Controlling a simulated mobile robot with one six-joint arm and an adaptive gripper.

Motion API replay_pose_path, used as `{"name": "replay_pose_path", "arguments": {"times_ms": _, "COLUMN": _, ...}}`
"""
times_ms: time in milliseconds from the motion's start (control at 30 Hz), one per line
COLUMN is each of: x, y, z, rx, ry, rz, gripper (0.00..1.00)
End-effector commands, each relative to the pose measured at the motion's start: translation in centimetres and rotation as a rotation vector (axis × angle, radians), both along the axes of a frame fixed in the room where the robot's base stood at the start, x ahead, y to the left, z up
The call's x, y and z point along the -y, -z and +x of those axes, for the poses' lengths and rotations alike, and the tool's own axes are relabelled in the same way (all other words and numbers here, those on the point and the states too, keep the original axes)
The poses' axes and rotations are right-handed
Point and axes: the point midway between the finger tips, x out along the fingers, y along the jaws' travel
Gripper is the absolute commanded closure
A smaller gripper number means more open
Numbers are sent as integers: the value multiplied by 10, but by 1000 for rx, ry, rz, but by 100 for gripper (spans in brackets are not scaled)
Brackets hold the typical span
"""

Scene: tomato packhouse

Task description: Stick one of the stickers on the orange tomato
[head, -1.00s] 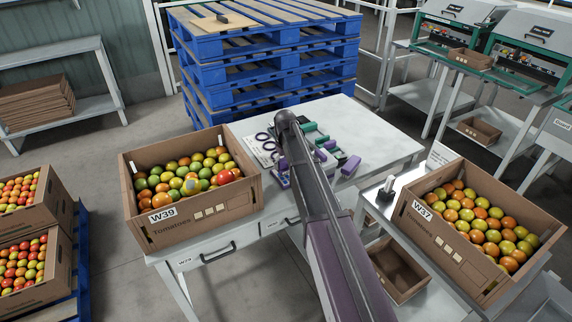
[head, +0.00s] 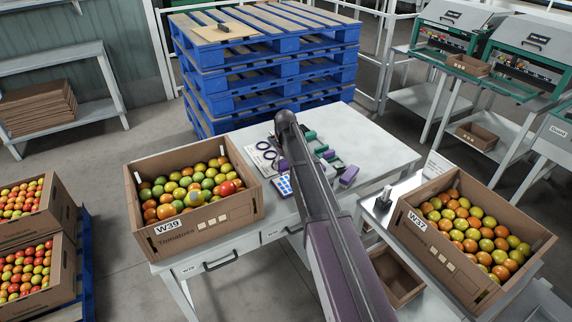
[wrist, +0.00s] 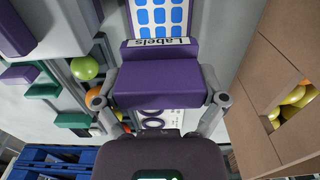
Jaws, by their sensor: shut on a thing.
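My gripper (wrist: 160,98) is shut on a purple holder marked "Labels" (wrist: 158,78), with a finger on each side of it. A white sheet with blue stickers (wrist: 160,14) extends beyond the holder; the sheet also shows in the head view (head: 284,186), left of my arm. In the wrist view an orange tomato (wrist: 94,97) shows at the left, partly hidden by the holder and finger. A yellow-green tomato (wrist: 84,68) sits beside it among green and purple blocks. In the head view my arm hides the fingers and this orange tomato.
Crate W39 (head: 205,226) of mixed tomatoes stands left on the white table (head: 375,135). Crate W37 (head: 440,250) stands on a stand at right. Green and purple blocks (head: 348,175) lie behind my arm. The table's back right is clear. Blue pallets (head: 265,85) stand behind.

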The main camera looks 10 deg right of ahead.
Motion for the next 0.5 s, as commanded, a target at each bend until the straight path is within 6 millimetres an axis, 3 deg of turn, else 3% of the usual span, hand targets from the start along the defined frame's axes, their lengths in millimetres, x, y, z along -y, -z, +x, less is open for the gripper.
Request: {"name": "replay_pose_path", "arguments": {"times_ms": 500, "x": 0, "y": -10, "z": 0, "rx": 0, "ry": 0, "rz": 0, "gripper": 44}}
